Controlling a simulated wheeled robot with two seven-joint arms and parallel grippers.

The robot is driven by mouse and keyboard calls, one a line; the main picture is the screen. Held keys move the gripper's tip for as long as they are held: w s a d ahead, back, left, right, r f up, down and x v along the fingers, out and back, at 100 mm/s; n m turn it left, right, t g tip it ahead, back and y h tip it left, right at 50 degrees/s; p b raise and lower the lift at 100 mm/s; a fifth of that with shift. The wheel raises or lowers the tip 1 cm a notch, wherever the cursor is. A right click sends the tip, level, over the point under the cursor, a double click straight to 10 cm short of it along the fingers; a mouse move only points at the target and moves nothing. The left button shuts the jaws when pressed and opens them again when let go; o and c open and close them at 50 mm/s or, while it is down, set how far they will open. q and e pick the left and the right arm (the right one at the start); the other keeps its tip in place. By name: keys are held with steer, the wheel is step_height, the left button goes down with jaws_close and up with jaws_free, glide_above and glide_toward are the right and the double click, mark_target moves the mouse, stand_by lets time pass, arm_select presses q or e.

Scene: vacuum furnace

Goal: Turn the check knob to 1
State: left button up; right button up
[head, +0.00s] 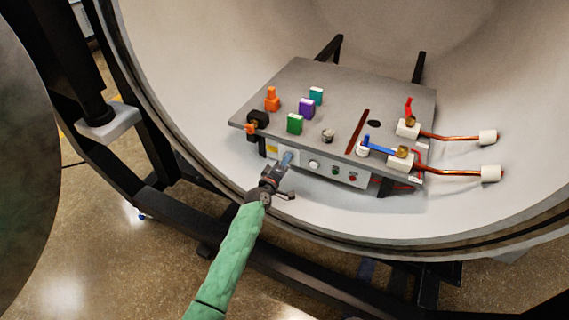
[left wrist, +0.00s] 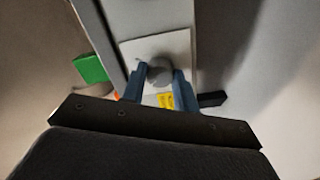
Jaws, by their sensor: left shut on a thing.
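The check knob shows in the left wrist view as a round grey knob (left wrist: 159,72) on a pale plate (left wrist: 180,48). It sits between the two blue fingertips of my left gripper (left wrist: 158,84), which is shut on it. In the head view my left gripper (head: 288,158) reaches the front panel of the grey bench unit (head: 325,85) from below, just right of a yellow label (head: 272,150). There the fingers hide the knob. I cannot read any numbers or pointer on it. My right gripper is not in view.
A pale round knob (head: 314,164), a green button (head: 335,170) and a red button (head: 352,177) sit right of my gripper. Coloured blocks, such as a green one (head: 295,123), stand on top. Copper rods (head: 450,174) stick out right. The curved chamber wall (head: 200,60) surrounds the unit.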

arm_select(q)
steer(key=shift+n, duration=0.5)
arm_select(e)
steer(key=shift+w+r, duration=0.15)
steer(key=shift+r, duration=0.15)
arm_select(q)
steer(key=o, duration=1)
steer(key=shift+c, duration=0.2)
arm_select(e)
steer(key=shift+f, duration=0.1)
arm_select(q)
steer(key=b+v, duration=0.1)
steer(key=v, duration=0.7)
steer(key=shift+b, duration=0.3)
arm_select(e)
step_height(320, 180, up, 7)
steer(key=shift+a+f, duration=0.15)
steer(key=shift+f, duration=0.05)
arm_select(q)
steer(key=shift+w, duration=0.1)
